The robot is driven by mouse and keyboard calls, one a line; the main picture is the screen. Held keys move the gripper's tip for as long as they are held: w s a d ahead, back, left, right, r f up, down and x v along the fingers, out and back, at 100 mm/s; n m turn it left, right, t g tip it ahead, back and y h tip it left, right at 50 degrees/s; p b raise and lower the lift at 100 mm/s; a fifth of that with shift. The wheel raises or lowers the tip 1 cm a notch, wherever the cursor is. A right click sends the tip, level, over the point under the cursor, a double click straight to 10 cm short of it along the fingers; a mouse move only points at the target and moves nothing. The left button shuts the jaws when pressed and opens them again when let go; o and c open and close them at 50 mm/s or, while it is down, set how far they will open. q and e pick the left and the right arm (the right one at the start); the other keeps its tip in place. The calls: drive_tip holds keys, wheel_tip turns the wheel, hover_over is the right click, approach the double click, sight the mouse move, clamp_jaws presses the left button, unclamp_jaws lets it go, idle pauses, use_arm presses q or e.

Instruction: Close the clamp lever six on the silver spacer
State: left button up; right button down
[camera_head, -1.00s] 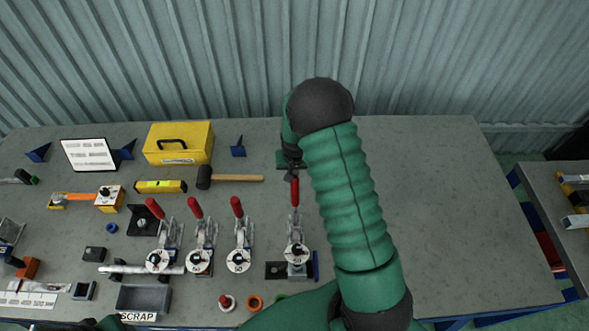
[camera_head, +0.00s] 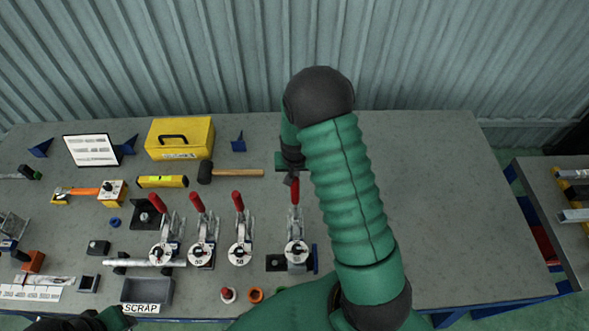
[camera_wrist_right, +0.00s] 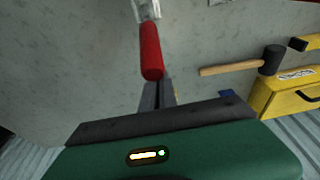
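The rightmost toggle clamp (camera_head: 297,252) stands apart from the other clamps, with a white disc and its red lever handle (camera_head: 295,190) pointing toward the back. A silver-grey block, perhaps the spacer, shows under the disc (camera_head: 297,266). I cannot read the disc's number. My right gripper (camera_head: 291,179) is at the far end of this red handle. In the right wrist view the handle (camera_wrist_right: 151,50) ends at my right gripper's fingertips (camera_wrist_right: 158,92), which are close together; the handle hides part of them. No left gripper is clearly visible; only a dark arm part shows at bottom left.
Three more red-handled clamps (camera_head: 202,245) stand in a row to the left. A hammer (camera_head: 235,173), a yellow toolbox (camera_head: 180,138) and a scrap bin (camera_head: 147,291) lie around them. The table's right side (camera_head: 450,220) is clear.

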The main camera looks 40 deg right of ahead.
sight(295, 189)
drive_tip(key=shift+s+a+f, duration=0.5)
drive_tip(key=shift+s+f, duration=0.1)
drive_tip(key=shift+s+a+r+p, duration=0.25)
drive_tip(key=shift+s+a, duration=0.25)
drive_tip(key=shift+s, duration=0.25)
drive_tip(key=shift+s+a+r, duration=0.1)
drive_tip(key=shift+s+a, duration=0.4)
drive_tip(key=shift+s, duration=0.1)
drive_tip(key=r+p, duration=0.2)
drive_tip(key=w+r+p, duration=0.1)
drive_tip(key=shift+w+d+r, duration=0.1)
drive_tip(key=shift+d, duration=0.25)
drive_tip(key=p+v, duration=0.2)
drive_tip(key=v, duration=0.1)
drive_tip(key=p+v, duration=0.1)
drive_tip(key=shift+w+d+r+p, duration=0.1)
drive_tip(key=shift+d+r+p, duration=0.15)
drive_tip(key=shift+d+p, duration=0.1)
drive_tip(key=shift+r+p, duration=0.3)
drive_tip(key=shift+r, duration=0.1)
drive_tip(key=shift+w, duration=0.1)
drive_tip(key=shift+w+f, duration=0.1)
